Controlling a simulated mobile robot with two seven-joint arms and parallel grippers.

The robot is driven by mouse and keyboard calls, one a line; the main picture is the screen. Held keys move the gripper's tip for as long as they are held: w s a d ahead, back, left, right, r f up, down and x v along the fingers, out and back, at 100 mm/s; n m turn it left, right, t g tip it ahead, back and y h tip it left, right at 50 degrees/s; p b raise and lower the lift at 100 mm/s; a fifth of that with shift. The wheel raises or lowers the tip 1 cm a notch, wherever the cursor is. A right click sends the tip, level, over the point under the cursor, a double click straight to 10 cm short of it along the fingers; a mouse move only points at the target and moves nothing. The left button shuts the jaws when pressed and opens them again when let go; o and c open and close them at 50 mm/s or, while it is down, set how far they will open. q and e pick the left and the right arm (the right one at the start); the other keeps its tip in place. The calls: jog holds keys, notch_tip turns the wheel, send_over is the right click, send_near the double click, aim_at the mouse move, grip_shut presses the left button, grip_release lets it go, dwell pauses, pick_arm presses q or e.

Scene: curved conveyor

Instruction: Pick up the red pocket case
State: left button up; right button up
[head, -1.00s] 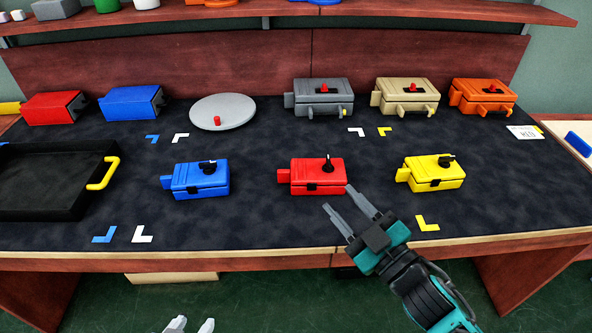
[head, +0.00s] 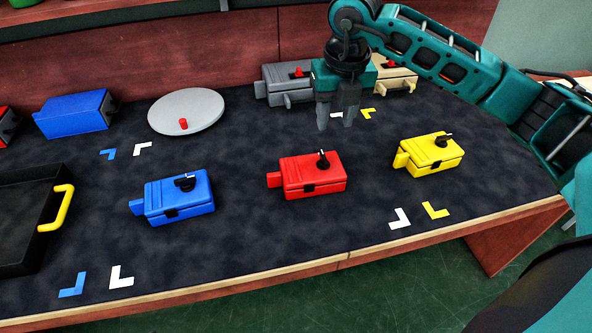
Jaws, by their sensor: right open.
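The red pocket case (head: 312,176) lies on the dark mat in the middle of the head view, with a black knob on top, a dark latch on its front and a red tab at its left end. My right gripper (head: 336,122) hangs above and behind the case with its fingers pointing down. It is open and empty, apart from the case, and partly covers the grey case behind it. My left gripper is not in view.
A blue case (head: 175,198) lies to the left and a yellow case (head: 430,155) to the right. Behind are a grey disc (head: 187,111), a grey case (head: 275,84) and a beige case (head: 400,84). A black tray (head: 22,222) stands at left. Mat around the red case is clear.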

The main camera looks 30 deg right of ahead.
send_over(324, 157)
jog(key=s, duration=0.2)
notch_tip(324, 157, down, 7)
jog(key=shift+s+r, duration=0.1)
jog(key=shift+w+f+b, duration=0.15)
jog(key=shift+w+f, duration=0.2)
jog(key=shift+f, duration=0.6)
jog(key=shift+w+f+b, duration=0.15)
jog(key=shift+w+f, duration=0.2)
jog(key=shift+f, duration=0.55)
jog(key=shift+w+f+b, duration=0.15)
jog(key=shift+w+f, duration=0.2)
jog(key=shift+f, duration=0.6)
jog(key=shift+c, duration=0.4)
grip_shut()
